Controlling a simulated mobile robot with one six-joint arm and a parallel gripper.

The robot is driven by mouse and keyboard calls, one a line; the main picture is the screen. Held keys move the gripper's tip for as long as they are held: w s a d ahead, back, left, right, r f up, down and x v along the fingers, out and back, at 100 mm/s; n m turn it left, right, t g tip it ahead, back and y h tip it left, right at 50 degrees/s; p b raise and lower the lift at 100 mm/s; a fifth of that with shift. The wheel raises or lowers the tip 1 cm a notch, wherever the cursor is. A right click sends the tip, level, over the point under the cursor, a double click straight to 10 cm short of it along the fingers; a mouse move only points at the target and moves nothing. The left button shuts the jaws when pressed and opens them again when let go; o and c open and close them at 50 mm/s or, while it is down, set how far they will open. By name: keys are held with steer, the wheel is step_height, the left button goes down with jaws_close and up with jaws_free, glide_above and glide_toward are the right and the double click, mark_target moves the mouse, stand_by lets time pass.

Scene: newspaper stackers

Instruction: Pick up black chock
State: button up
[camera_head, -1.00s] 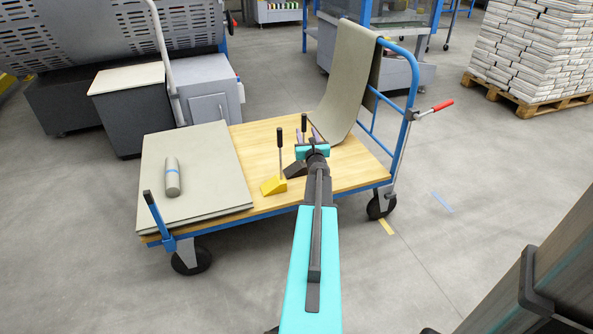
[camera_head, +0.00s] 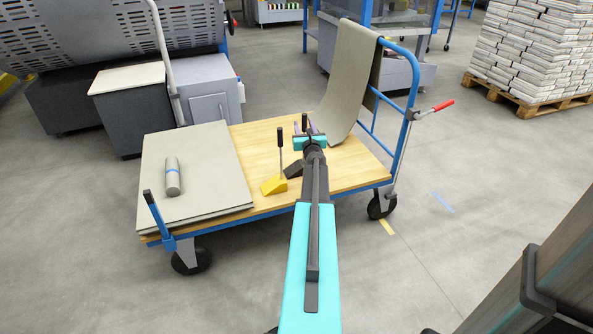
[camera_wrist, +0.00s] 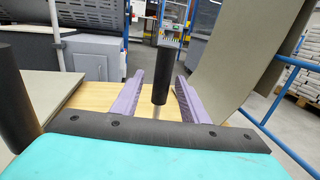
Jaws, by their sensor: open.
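The black chock (camera_head: 293,170) is a dark wedge on the wooden cart deck, partly hidden by my arm. Its upright handle has a black grip, which also shows in the wrist view (camera_wrist: 168,45), with a thin metal rod below. My gripper (camera_head: 308,126) is open, its purple fingers on either side of that handle. In the wrist view, the rod stands between the fingers (camera_wrist: 160,95) with gaps on both sides. The wedge itself is hidden there.
The yellow chock (camera_head: 274,186) with its own upright handle stands just left; its black grip (camera_wrist: 15,100) is close to my gripper's left side. Grey sheets (camera_head: 195,180) with a roll (camera_head: 172,176) cover the left deck. A grey sheet (camera_head: 350,75) hangs over the blue rail.

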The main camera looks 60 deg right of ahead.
stand_by(0.5)
jaws_close()
steer(key=shift+r, duration=0.1)
stand_by(1.2)
